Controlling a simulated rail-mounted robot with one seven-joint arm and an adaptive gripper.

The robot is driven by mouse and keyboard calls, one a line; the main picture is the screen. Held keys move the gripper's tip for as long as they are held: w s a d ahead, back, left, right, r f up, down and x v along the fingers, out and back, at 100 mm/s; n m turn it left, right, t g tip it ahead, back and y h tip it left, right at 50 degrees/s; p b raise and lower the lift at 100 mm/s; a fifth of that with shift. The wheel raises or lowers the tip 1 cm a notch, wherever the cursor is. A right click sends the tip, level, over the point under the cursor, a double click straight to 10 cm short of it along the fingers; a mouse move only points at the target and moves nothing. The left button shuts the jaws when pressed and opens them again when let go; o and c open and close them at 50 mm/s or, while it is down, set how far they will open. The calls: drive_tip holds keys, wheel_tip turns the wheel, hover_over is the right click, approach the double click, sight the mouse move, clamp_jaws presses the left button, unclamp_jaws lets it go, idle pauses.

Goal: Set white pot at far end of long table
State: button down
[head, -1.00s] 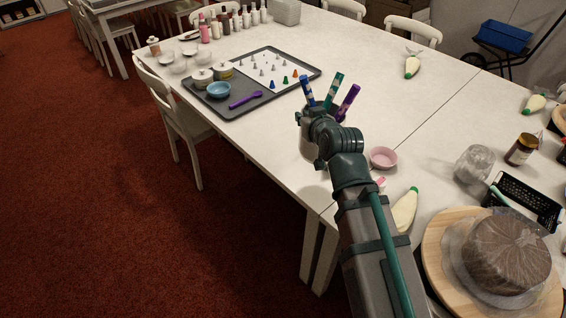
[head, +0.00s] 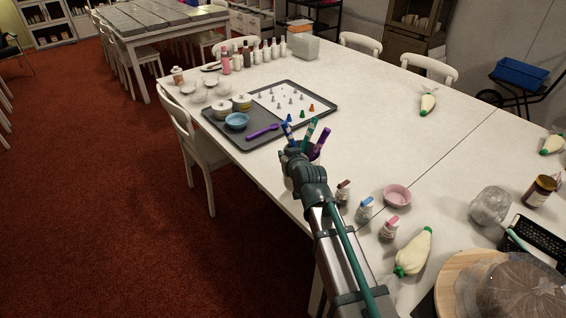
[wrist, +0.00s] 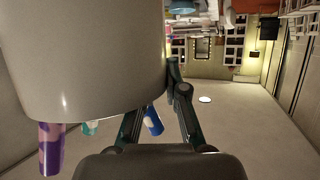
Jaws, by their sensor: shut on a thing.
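The white pot (wrist: 85,60) fills the upper left of the wrist view, looking grey-white there. It holds several coloured tubes, with a blue tube (head: 288,134), a teal tube (head: 309,132) and a purple tube (head: 319,145) showing above my gripper. My gripper (head: 293,160) is shut on the pot by the near long edge of the long table (head: 365,110). In the head view my gripper mostly hides the pot, and I cannot tell whether its base touches the table.
A grey tray (head: 238,142) with jars, a blue bowl (head: 237,121), a purple spoon and piping tips lies just beyond my gripper. Several bottles (head: 248,55) and a grey box (head: 302,47) stand at the far end. Small bottles (head: 364,209) and a pink bowl (head: 397,195) are at right.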

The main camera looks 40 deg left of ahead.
drive_tip(key=shift+w+a+f+p, duration=0.15)
drive_tip(key=shift+a+f, duration=0.15)
drive_tip(key=shift+f, duration=0.55)
drive_tip(key=shift+w+a+f+p, duration=0.1)
drive_tip(key=shift+a+f, duration=0.15)
drive_tip(key=shift+f, duration=0.55)
drive_tip(key=shift+w+a+f+p, duration=0.15)
drive_tip(key=shift+a+f, duration=0.15)
drive_tip(key=shift+f, duration=0.7)
drive_tip(key=c, duration=1.2)
unclamp_jaws()
drive_tip(key=b+v, duration=0.2)
drive_tip(key=v, duration=1)
